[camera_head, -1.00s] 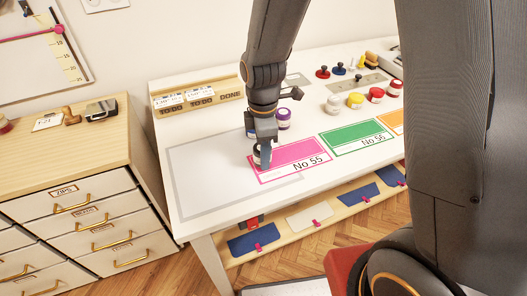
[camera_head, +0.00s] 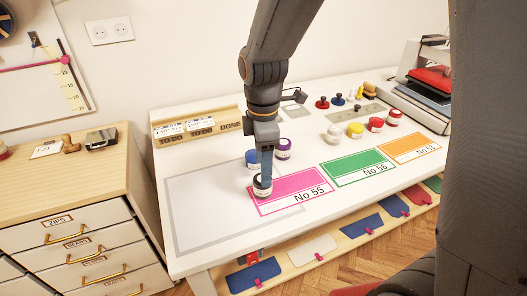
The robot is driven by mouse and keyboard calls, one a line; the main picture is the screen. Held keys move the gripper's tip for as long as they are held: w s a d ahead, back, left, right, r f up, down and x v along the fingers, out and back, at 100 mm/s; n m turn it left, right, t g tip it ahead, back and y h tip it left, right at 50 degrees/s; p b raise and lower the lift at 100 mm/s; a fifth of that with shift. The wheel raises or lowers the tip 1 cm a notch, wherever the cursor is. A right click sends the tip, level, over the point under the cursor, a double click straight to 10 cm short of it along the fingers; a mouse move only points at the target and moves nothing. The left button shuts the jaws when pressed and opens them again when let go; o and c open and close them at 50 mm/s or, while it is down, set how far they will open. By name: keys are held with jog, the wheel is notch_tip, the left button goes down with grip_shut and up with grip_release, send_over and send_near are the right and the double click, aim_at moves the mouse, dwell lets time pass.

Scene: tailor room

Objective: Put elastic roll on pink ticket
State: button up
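The pink ticket (camera_head: 291,191), marked No 55, lies flat on the white table. A small roll or jar with a dark top and pale label (camera_head: 261,190) is at the ticket's upper left corner, overlapping its left edge in this view. I take it for the elastic roll, but it is too small to be sure. My gripper (camera_head: 265,174) points down, with its fingertips at this item. Only one finger shows clearly, so whether it grips the item is hidden. The item looks upright, at or very near the table surface.
A blue-topped jar (camera_head: 252,158) and a purple one (camera_head: 283,148) stand close behind my gripper. Green (camera_head: 357,165) and orange (camera_head: 410,149) tickets lie to the right. White, yellow and red jars stand behind them. A pale grey outlined area (camera_head: 210,215) at left is clear.

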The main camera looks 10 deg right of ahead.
notch_tip(320, 180, up, 5)
jog(key=shift+f+b, duration=0.2)
jog(key=shift+b, duration=0.15)
jog(key=shift+s+d+f+m+t, duration=0.2)
jog(key=shift+s+d+f+m, duration=0.9)
jog(key=shift+d+m, duration=1.55)
jog(key=shift+s+d+f+m+t, duration=0.2)
jog(key=shift+s+d+f+m, duration=1)
jog(key=shift+m, duration=2.35)
jog(key=shift+s+d+f+m+t, duration=0.2)
jog(key=shift+s+d+f+m, duration=0.4)
jog(key=shift+s+d+m, duration=1.6)
